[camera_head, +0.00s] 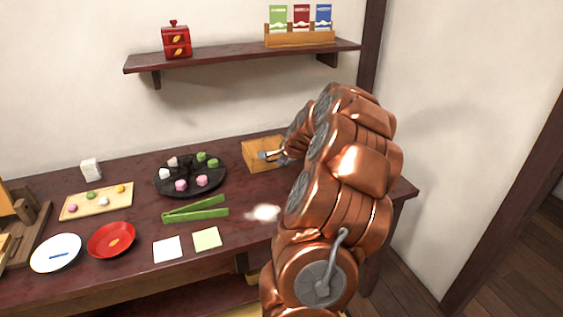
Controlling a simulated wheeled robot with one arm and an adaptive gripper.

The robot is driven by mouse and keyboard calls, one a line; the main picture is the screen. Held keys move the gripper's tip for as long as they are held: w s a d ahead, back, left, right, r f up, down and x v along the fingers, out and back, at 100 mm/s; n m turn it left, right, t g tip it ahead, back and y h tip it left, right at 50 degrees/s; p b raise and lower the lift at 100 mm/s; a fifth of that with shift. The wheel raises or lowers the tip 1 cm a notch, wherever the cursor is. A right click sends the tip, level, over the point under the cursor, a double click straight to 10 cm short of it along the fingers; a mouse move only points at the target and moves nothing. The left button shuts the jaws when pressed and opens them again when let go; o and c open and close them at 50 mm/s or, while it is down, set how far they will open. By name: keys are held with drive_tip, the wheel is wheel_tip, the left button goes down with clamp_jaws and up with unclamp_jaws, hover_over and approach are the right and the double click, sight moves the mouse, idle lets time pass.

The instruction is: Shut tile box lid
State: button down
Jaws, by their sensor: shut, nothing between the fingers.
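A light wooden box (250,159) stands at the back right of the dark table and is the likely tile box. My gripper (264,155) is shut and empty, at the box's upper right part. I cannot tell whether it touches the box. My copper-coloured arm comes in from the lower right and hides the right side of the box. The lid's position cannot be made out clearly.
Left of the box, a black plate (160,183) holds several small sweets. Green tongs (195,214), a red plate (100,247), a white plate (45,262) and a wooden board (70,212) lie further left. A wall shelf (215,57) hangs above.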

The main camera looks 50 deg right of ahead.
drive_tip(key=v, duration=0.8)
drive_tip(key=shift+a+r, duration=0.1)
drive_tip(key=shift+r, duration=0.05)
drive_tip(key=w+a+n+y, duration=0.2)
drive_tip(key=w+a+n, duration=0.15)
drive_tip(key=a, duration=0.75)
drive_tip(key=s+a+f+n+g+y, duration=0.15)
drive_tip(key=a+n, duration=0.25)
drive_tip(key=a, duration=0.5)
drive_tip(key=s+a+n+g+y, duration=0.1)
drive_tip(key=s+a+n, duration=0.25)
drive_tip(key=a, duration=0.55)
drive_tip(key=s+a+f+n+g+y, duration=0.15)
drive_tip(key=a+n, duration=0.25)
drive_tip(key=a, duration=0.5)
drive_tip(key=s+a+f+n+g+h, duration=0.1)
drive_tip(key=s+a+n+g, duration=0.3)
drive_tip(key=s, duration=0.6)
drive_tip(key=s+a+n+g+h, duration=0.1)
drive_tip(key=s+a+n, duration=0.45)
drive_tip(key=s, duration=0.35)
wheel_tip(320, 180, up, 15)
drive_tip(key=p, duration=1.3)
drive_tip(key=shift+p, duration=0.3)
drive_tip(key=shift+a, duration=0.15)
